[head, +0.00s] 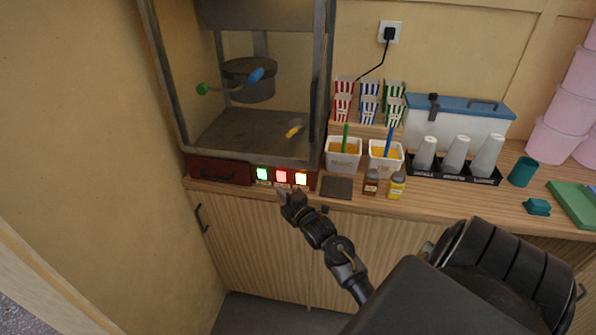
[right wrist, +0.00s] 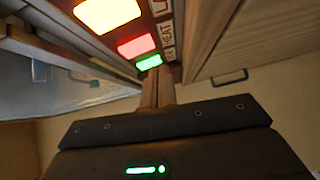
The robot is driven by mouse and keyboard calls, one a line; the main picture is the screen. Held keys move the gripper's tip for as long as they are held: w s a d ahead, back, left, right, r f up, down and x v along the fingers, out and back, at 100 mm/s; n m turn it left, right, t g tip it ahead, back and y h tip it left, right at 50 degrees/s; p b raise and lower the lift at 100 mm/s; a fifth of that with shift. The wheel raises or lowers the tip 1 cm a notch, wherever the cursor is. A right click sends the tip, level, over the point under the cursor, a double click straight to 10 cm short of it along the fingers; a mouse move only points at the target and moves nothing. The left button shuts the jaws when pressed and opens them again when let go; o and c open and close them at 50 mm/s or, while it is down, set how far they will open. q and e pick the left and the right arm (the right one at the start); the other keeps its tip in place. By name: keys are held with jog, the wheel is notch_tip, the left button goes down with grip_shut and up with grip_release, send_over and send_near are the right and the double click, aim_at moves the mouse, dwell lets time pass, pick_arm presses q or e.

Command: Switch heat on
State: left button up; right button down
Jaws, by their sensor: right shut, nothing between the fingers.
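The popcorn machine (head: 250,160) stands on the wooden counter at the left. Its front panel has a green switch (head: 263,174), a red switch (head: 282,177) and a yellow-white switch (head: 301,178), all bright. In the right wrist view the label HEAT (right wrist: 168,37) sits beside the red switch (right wrist: 136,46). The green switch (right wrist: 149,62) and the yellow-white switch (right wrist: 107,14) flank it. My right gripper (head: 283,194) is shut and empty, just below and in front of the red switch. Its shut fingers (right wrist: 158,92) point at the panel; contact cannot be told. My left gripper is out of view.
A dark drawer (head: 219,171) is left of the switches. A dark square pad (head: 337,187), sauce bottles (head: 371,182) and white tubs (head: 343,155) stand to the right. Striped boxes (head: 368,108) and a cup rack (head: 454,174) are farther back. The cabinet front (head: 260,240) lies below.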

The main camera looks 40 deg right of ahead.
jog(key=s+a+b, duration=0.2)
jog(key=s+b, duration=0.1)
jog(key=s, duration=0.7)
jog(key=shift+s+a+f, duration=0.2)
jog(key=shift+a+f, duration=0.1)
jog(key=shift+f, duration=0.1)
jog(key=s+a+f+m+g, duration=0.1)
jog(key=s+f+m+g, duration=0.2)
jog(key=f, duration=0.7)
jog(key=s+a+f+m+g+y, duration=0.15)
jog(key=f+m, duration=0.25)
jog(key=f, duration=0.7)
jog(key=s+a+f+m+g, duration=0.2)
jog(key=s+f+m+g, duration=0.15)
jog(key=f, duration=0.65)
jog(key=s+a+f+m+g, duration=0.1)
jog(key=s+a+f+g, duration=0.1)
jog(key=s+f, duration=0.5)
jog(key=s+a+f+m+g, duration=0.1)
jog(key=s+a+f+m, duration=0.15)
jog(key=s+f, duration=0.45)
jog(key=s+a+f+g, duration=0.2)
jog(key=s+f, duration=0.2)
jog(key=s, duration=0.5)
jog(key=s+a+f+n+g+y, duration=0.1)
jog(key=s+a+f+g, duration=0.2)
jog(key=s, duration=0.6)
jog(key=shift+s+a+f+b, duration=0.2)
jog(key=shift+s+f+b, duration=0.25)
jog(key=shift+f, duration=0.2)
